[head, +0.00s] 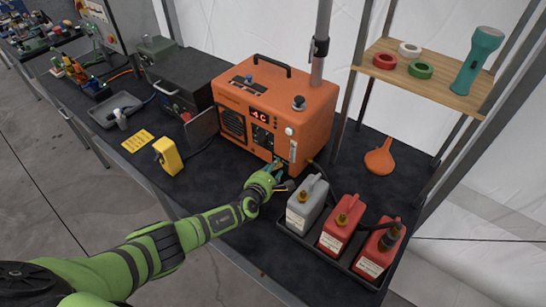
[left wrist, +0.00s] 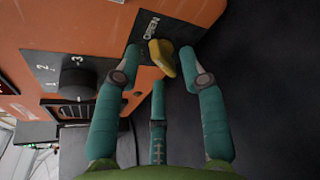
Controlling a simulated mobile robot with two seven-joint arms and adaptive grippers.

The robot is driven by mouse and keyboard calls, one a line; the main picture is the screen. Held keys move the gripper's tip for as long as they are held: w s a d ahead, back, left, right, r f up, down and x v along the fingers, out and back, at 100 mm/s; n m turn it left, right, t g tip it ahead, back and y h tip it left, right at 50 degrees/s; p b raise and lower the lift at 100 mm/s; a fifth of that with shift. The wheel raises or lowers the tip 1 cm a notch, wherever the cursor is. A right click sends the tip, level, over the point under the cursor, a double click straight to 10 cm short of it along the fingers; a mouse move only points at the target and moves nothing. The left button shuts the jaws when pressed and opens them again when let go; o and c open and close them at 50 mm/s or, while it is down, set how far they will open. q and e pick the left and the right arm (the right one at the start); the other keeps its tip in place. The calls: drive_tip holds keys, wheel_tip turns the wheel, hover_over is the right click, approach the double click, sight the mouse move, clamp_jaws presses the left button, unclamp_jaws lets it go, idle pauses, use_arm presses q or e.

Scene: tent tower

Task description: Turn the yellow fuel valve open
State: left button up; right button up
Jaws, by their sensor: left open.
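The yellow fuel valve (left wrist: 163,57) is a small lever on a dark plate (left wrist: 150,32) on the orange machine (head: 262,105). White lettering on that plate is turned and seems to read OPEN. In the left wrist view my left gripper (left wrist: 160,68) has its teal fingers spread, with the valve between the upper fingertips. I cannot tell whether any finger touches it. In the head view the left gripper (head: 274,170) is at the machine's lower front right corner. The valve is not clear there, close to the fingers. My right gripper is not in view.
A black dial (left wrist: 78,75) sits beside the valve plate. A tray (head: 330,262) of grey and red fuel cans stands just right of my left gripper. An orange funnel (head: 379,157) lies behind the cans. A yellow device (head: 168,155) stands left on the dark bench.

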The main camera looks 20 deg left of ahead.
use_arm(q)
wheel_tip(320, 180, up, 6)
drive_tip(key=shift+w+a+r, duration=0.1)
drive_tip(key=shift+r, duration=1.7)
